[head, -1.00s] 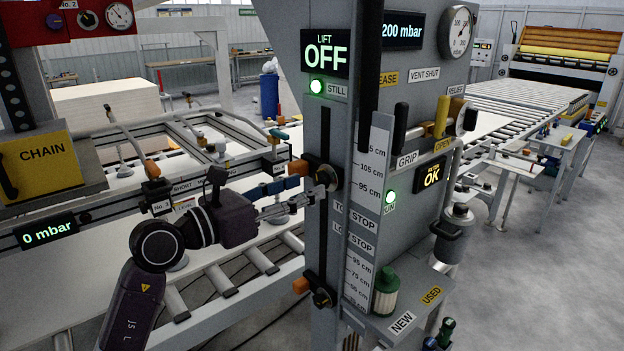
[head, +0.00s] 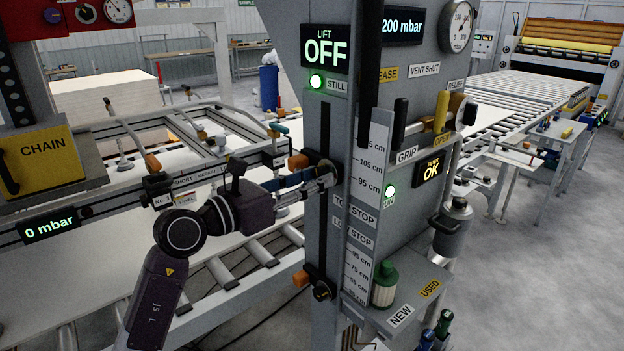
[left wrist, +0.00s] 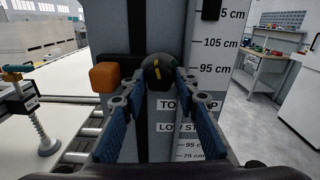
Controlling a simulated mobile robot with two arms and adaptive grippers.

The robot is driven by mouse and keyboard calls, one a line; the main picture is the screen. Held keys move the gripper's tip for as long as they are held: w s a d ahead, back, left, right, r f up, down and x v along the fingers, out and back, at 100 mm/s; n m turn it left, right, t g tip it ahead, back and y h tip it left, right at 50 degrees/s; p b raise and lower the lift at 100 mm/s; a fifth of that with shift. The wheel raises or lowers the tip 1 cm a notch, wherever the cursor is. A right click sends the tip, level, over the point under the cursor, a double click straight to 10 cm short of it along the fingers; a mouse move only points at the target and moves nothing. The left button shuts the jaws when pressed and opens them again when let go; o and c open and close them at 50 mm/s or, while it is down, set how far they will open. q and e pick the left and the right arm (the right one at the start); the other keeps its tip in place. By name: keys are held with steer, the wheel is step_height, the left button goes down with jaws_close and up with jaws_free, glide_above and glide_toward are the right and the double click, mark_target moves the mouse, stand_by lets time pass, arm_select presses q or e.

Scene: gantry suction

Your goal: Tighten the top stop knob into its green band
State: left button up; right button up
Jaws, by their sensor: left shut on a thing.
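The top stop knob (left wrist: 157,72) is a dark round knob with a yellow mark on its face, on the grey column beside the height scale. In the left wrist view it sits between the blue-padded fingers of my left gripper (left wrist: 152,84). My left gripper also shows in the head view (head: 326,178), shut on the knob from the left. The orange block (left wrist: 106,77) of the top stop is just left of the knob, and shows in the head view (head: 298,161). My right gripper is out of view.
The lower stop knob (head: 322,291) with its orange block is further down the same slot. The height scale (head: 370,185) is right of it. A suction frame (head: 205,150) and rollers lie to the left. A green-topped filter (head: 385,285) stands on a shelf at right.

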arm_select(q)
steer(key=shift+m+b, duration=3.2)
steer(key=shift+b, duration=0.8)
steer(key=o, duration=1.1)
steer(key=shift+o, duration=0.2)
steer(key=v, duration=1.2)
